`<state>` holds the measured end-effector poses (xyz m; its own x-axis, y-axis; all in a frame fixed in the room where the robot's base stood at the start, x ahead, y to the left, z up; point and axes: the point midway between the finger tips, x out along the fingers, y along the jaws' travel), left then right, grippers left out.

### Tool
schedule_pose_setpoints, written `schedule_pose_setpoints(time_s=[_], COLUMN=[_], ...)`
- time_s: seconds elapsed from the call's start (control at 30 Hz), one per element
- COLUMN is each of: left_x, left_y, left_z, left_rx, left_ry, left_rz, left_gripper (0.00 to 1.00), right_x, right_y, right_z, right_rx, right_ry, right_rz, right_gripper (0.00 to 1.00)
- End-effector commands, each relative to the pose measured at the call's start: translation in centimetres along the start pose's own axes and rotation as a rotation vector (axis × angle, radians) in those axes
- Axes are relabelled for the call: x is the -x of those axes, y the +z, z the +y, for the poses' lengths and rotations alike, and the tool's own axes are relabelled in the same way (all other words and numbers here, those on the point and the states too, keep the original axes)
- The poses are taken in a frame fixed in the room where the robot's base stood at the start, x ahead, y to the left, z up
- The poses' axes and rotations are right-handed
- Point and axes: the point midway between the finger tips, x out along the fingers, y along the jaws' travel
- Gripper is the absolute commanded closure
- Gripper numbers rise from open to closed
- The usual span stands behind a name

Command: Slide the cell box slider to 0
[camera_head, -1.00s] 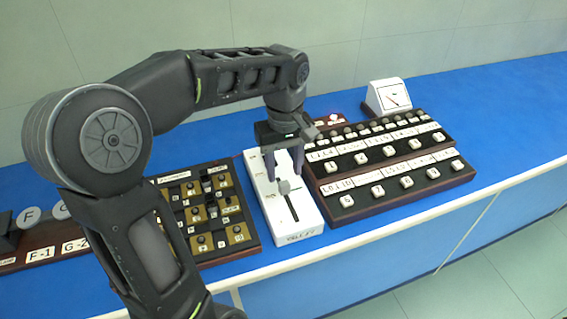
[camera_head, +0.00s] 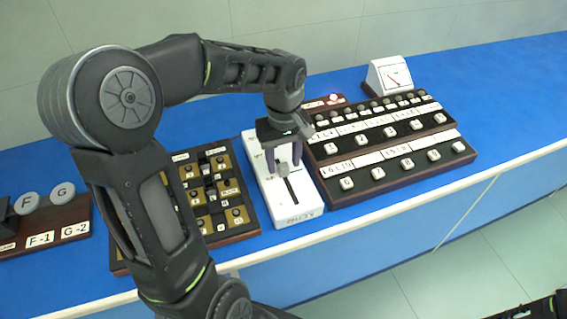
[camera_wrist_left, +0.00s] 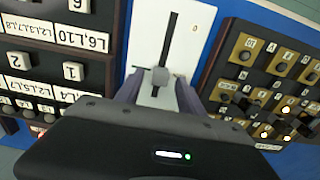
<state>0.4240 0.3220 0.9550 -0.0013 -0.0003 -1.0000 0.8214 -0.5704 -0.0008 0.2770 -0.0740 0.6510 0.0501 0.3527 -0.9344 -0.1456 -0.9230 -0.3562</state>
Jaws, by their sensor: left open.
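The cell box (camera_head: 305,213) is a white block on the blue bench, with a dark slot along its top. Its grey slider knob (camera_head: 283,169) stands in the slot, toward the far part of the box. My left gripper (camera_head: 284,168) points down over the box, open, with one finger on each side of the knob. In the left wrist view the knob (camera_wrist_left: 160,76) sits between the open fingers (camera_wrist_left: 158,88); contact cannot be told.
A dark board with brass plates (camera_head: 237,216) lies close left of the box. A panel with rows of white knobs (camera_head: 400,181) stands close right. A white meter (camera_head: 387,77) and a small board with a lit red lamp (camera_head: 333,99) stand behind. The bench at far right is clear.

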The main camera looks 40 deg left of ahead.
Motion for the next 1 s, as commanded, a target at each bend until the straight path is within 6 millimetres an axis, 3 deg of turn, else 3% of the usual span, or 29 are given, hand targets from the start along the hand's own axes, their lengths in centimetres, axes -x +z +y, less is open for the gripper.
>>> schedule_pose_setpoints(time_s=[0.2,0.47,1.0], left_x=[-2.0,-2.1,-2.1], left_y=[0.0,0.0,0.0], left_z=[0.0,0.0,0.0], left_rx=[0.000,0.000,0.000], left_ry=[-0.001,0.001,0.001], left_rz=[0.000,0.001,0.001], left_gripper=[0.55,0.55,0.98], right_x=[0.2,0.2,0.2], right_y=[0.0,0.0,0.0], right_z=[-0.1,0.0,-0.1], right_rx=[-0.001,-0.001,-0.001], right_ry=[0.001,0.001,0.001], right_rz=[-0.001,-0.001,-0.001], right_gripper=[0.64,0.64,0.64])
